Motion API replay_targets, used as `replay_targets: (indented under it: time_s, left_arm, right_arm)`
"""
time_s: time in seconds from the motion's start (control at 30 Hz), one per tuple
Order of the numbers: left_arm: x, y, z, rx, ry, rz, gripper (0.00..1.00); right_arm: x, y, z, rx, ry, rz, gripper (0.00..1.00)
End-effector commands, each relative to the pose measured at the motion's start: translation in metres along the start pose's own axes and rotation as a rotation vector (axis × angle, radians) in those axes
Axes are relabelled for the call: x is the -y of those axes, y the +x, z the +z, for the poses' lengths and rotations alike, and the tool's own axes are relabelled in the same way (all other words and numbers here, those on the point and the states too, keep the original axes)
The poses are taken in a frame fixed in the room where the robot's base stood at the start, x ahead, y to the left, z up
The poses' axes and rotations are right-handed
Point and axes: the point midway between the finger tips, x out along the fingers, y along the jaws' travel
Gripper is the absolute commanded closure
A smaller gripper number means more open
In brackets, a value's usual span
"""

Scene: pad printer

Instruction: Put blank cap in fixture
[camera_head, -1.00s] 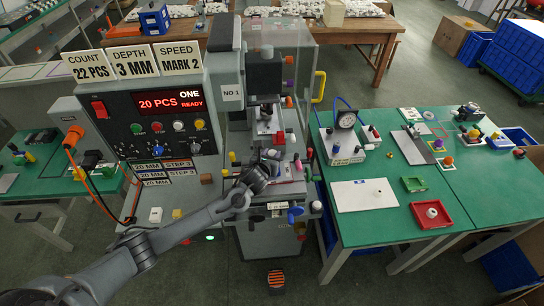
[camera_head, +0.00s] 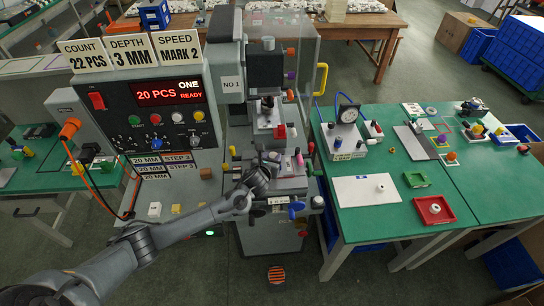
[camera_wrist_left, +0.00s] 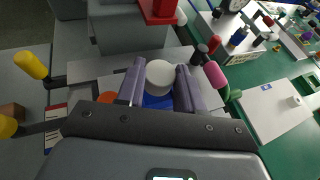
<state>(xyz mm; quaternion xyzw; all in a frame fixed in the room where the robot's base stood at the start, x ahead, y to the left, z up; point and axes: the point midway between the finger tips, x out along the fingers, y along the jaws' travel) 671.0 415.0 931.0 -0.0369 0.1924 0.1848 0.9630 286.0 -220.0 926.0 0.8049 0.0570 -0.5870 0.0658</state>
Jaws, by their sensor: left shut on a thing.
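My left gripper (camera_head: 268,161) reaches over the front work area of the pad printer (camera_head: 265,68). In the left wrist view its two fingers (camera_wrist_left: 160,84) are shut on a round white blank cap (camera_wrist_left: 160,76), one on each side. A blue surface (camera_wrist_left: 157,101) shows just below the cap, on the light grey bed. I cannot tell whether the cap touches it. The fixture itself is mostly hidden by the gripper and cap. The head view does not show the held cap clearly. My right gripper is in neither view.
Yellow knobs (camera_wrist_left: 30,65) stand left of the gripper and a pink-tipped handle (camera_wrist_left: 214,74) right. A red block (camera_wrist_left: 160,10) is beyond the cap. On the green table, a white plate (camera_head: 355,192) bears a small white piece, and a red tray (camera_head: 450,216) holds another.

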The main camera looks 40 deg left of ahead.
Motion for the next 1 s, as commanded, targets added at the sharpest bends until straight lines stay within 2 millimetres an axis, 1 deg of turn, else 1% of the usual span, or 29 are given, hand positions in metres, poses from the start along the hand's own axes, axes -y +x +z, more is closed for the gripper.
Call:
replay_targets:
  time_s: [0.13,0.63,1.0]
  left_arm:
    - [0.0,0.002,-0.004,0.001,0.0,0.0,0.92]
    - [0.0,0.002,-0.006,0.0,0.0,0.0,0.92]
    - [0.0,0.006,-0.014,0.0,0.0,0.0,0.92]
  right_arm:
    - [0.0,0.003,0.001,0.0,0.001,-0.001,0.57]
    - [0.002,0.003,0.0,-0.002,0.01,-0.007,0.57]
    - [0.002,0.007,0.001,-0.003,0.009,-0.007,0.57]
